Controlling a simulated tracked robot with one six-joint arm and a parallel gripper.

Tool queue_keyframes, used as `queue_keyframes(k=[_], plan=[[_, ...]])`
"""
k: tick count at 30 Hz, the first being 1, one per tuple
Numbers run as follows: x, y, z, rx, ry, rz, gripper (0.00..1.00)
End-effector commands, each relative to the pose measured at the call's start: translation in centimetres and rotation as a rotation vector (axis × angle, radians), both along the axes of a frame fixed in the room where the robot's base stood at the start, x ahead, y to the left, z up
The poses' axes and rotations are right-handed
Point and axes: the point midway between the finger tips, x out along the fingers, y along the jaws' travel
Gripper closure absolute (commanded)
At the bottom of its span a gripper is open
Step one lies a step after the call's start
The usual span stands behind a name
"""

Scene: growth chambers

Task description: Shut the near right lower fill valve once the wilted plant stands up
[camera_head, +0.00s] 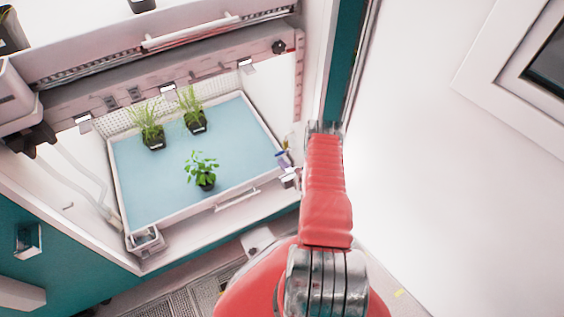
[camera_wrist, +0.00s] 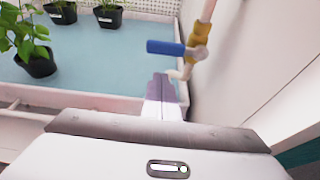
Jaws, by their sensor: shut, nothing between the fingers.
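The fill valve has a blue lever (camera_wrist: 172,47) and a brass-yellow body (camera_wrist: 198,40) on a pipe at the tray's right side in the wrist view. The lever points left, across the pipe. My gripper (camera_wrist: 164,88) is shut and empty, its fingertips just below the lever with a small gap seeming to show. The leafy plant (camera_head: 203,168) stands in a black pot at the front of the blue-floored tray (camera_head: 235,196), its stems upright and leaves spread. It shows partly in the wrist view (camera_wrist: 27,35). In the head view, the valve is too small to make out clearly.
Two grassy plants (camera_head: 148,130) (camera_head: 190,105) in black pots stand farther back in the tray. A white chamber wall (camera_wrist: 250,60) rises close to the valve's right. A rail with clips (camera_head: 160,75) runs above the tray. A small clear box (camera_head: 145,241) sits at its front left corner.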

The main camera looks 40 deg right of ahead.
Motion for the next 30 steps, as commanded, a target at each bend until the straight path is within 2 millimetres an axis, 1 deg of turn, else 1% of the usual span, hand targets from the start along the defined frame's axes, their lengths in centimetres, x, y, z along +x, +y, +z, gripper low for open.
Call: queue_keyframes(k=[3,14,24,27,30], plan=[[-0.1,0.1,-1.0,0.003,0.004,-0.001,1.00],[-3.1,0.8,0.1,0.005,0.007,-0.001,1.00],[-7.6,1.8,1.8,0.005,0.007,-0.001,1.00],[-8.6,2.0,2.2,0.004,0.006,0.001,1.00],[-9.1,2.2,2.3,0.004,0.006,0.002,1.00]])
